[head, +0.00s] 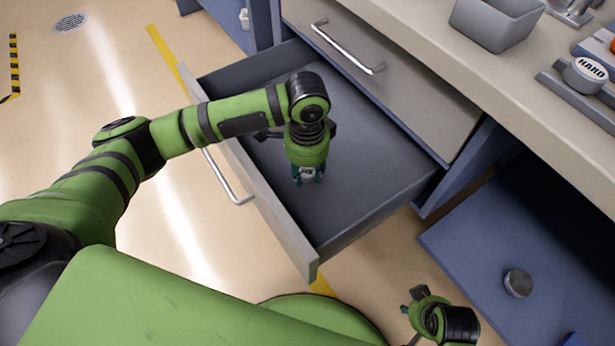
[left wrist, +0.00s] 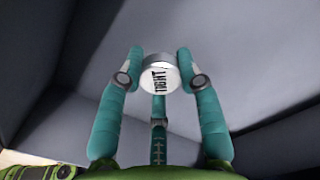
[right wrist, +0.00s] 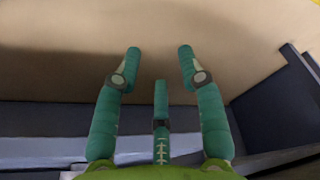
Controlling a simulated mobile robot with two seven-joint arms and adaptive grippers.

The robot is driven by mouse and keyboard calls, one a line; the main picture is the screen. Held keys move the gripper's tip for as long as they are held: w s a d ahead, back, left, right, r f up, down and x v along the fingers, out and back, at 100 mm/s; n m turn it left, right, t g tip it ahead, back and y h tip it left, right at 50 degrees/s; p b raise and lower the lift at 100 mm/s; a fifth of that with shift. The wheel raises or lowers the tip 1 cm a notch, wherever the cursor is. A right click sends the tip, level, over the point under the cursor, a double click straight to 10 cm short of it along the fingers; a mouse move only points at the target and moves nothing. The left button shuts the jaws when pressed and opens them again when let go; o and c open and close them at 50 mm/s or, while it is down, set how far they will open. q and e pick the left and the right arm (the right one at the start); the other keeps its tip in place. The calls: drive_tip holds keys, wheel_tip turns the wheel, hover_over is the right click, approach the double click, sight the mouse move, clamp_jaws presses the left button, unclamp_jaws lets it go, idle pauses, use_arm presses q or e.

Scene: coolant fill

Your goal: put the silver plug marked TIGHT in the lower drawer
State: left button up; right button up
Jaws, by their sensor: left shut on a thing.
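The silver plug marked TIGHT (left wrist: 160,76) is held between the fingers of my left gripper (head: 307,173), with its label facing the camera in the left wrist view. In the head view only a small pale part of the plug shows between the teal fingers. The lower drawer (head: 370,205) is pulled open and looks empty apart from my gripper. My left gripper points down inside it, over its floor; I cannot tell whether the plug touches the floor. My right gripper (right wrist: 159,55) is open and empty, low at the right of the drawer.
A closed upper drawer (head: 400,85) sits above the open one. A round silver piece (head: 518,283) lies on a blue surface (head: 470,240) at the lower right.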

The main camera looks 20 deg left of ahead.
sight(307, 179)
use_arm(q)
wheel_tip(307, 179, down, 3)
drive_tip(key=shift+r+b, duration=0.1)
drive_tip(key=shift+b, duration=0.25)
use_arm(e)
wheel_tip(307, 179, up, 3)
drive_tip(key=shift+w+f, duration=0.1)
drive_tip(key=shift+f, duration=0.1)
use_arm(q)
drive_tip(key=shift+f, duration=0.2)
use_arm(e)
drive_tip(key=shift+f, duration=0.1)
use_arm(q)
drive_tip(key=o, duration=0.9)
use_arm(e)
drive_tip(key=shift+f, duration=0.1)
